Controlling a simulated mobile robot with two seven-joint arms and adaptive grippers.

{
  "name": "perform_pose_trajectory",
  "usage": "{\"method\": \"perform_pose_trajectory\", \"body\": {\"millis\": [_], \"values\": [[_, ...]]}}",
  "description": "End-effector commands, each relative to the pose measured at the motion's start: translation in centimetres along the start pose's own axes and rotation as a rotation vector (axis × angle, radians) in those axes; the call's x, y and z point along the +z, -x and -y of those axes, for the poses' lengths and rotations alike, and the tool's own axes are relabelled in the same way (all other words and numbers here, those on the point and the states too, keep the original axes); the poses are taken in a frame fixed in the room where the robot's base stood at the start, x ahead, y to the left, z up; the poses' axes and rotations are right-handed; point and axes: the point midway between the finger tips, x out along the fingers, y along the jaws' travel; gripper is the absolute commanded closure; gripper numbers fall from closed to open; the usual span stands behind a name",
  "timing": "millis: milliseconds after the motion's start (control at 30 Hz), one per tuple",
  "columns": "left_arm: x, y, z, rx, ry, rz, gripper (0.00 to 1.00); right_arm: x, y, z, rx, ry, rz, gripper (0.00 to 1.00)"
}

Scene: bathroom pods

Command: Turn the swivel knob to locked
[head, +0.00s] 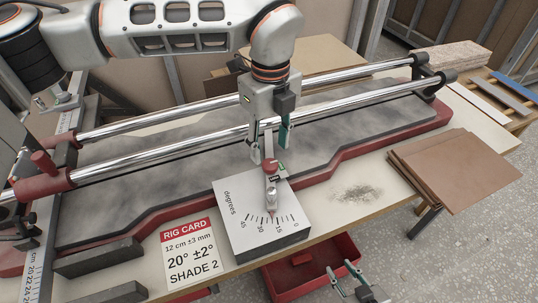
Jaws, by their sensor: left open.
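A grey box (237,212) stands at the front edge of the bench. Its top has a "degrees" scale marked 45, 30, 15 and 0. A metal swivel knob (271,199) with a long pointer sits on it. Its red tip points between 30 and 15; I see no "locked" label. My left gripper (268,158) is open, pointing down over the knob's back end, with its fingers on either side. I cannot tell whether they touch it. My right gripper (341,268) is low at the bottom edge, apart from the box, and looks open and empty.
A rig card (191,252) reading "20° ±2°, SHADE 2" lies left of the box. Two chrome rails (180,140) cross behind it over a dark slab. Brown boards (455,170) overhang the bench at right. A red tray (312,268) is below the front edge.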

Motion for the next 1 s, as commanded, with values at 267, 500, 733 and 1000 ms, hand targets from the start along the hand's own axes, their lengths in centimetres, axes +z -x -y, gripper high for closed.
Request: {"method": "perform_pose_trajectory", "body": {"millis": [267,500,733,1000], "values": [[-0.1,-3.9,0.1,-0.001,-0.002,-0.002,0.57,0.2,0.0,0.0,0.000,0.001,0.003,0.69],[-0.1,-4.9,0.1,-0.001,-0.002,-0.002,0.57,0.1,0.0,0.0,0.000,0.001,0.002,0.69],[-0.1,-4.9,0.1,-0.002,-0.003,-0.002,0.67,-0.1,-0.1,-0.1,0.001,0.001,-0.002,0.69],[-0.1,-4.9,0.1,-0.002,-0.004,-0.003,0.95,-0.2,-0.1,-0.1,0.001,0.000,-0.004,0.69]]}}
